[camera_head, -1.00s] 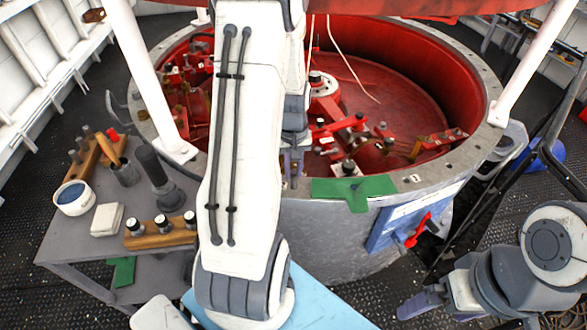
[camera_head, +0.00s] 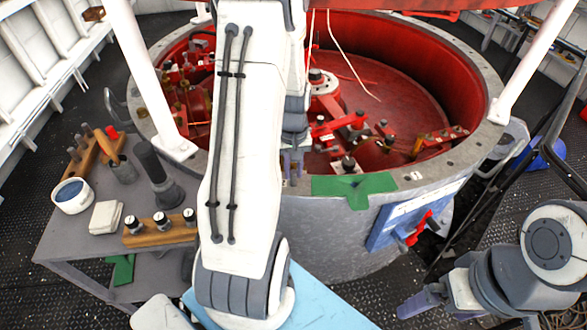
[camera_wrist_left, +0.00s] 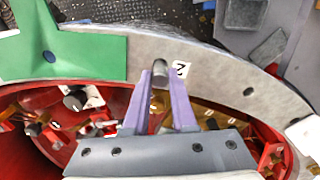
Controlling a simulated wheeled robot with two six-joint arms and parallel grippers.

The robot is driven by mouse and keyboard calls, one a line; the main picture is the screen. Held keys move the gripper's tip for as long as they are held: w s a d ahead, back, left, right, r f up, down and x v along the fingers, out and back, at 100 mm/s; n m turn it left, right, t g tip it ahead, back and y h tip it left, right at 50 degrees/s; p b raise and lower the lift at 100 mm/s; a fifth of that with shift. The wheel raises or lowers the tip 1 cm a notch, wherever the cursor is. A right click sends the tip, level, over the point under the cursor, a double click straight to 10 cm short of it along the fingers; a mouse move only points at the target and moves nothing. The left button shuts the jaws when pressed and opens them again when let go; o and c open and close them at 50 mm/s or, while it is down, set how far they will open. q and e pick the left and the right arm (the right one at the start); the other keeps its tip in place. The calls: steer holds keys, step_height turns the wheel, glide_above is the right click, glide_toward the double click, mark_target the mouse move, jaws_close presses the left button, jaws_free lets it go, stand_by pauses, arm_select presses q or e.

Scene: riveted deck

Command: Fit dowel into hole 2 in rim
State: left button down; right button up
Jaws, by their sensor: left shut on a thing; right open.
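My left gripper (camera_wrist_left: 162,82) is shut on a short grey dowel (camera_wrist_left: 159,71), whose end shows between the purple fingertips. The dowel is over the grey rim (camera_wrist_left: 222,76), right beside the white label "2" (camera_wrist_left: 181,69). Hole 2 itself is not visible; the dowel and fingers cover that spot. I cannot tell whether the dowel's lower end is in the hole or above it. In the head view the left gripper (camera_head: 292,168) is at the near rim, partly behind my arm. My right gripper (camera_head: 424,299) is open and empty, low at the right, away from the rim.
A green patch (camera_head: 354,187) lies over the rim beside the dowel; it also shows in the wrist view (camera_wrist_left: 85,52). Another rim hole (camera_wrist_left: 249,92) is open. Red machinery (camera_head: 345,125) fills the drum. White posts (camera_head: 522,62) stand on the rim. A tool table (camera_head: 75,235) is at left.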

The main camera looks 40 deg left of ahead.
arm_select(q)
steer(key=c, duration=0.6)
jaws_free()
steer(key=shift+c, duration=0.2)
step_height(320, 180, up, 10)
steer(key=shift+r, duration=0.25)
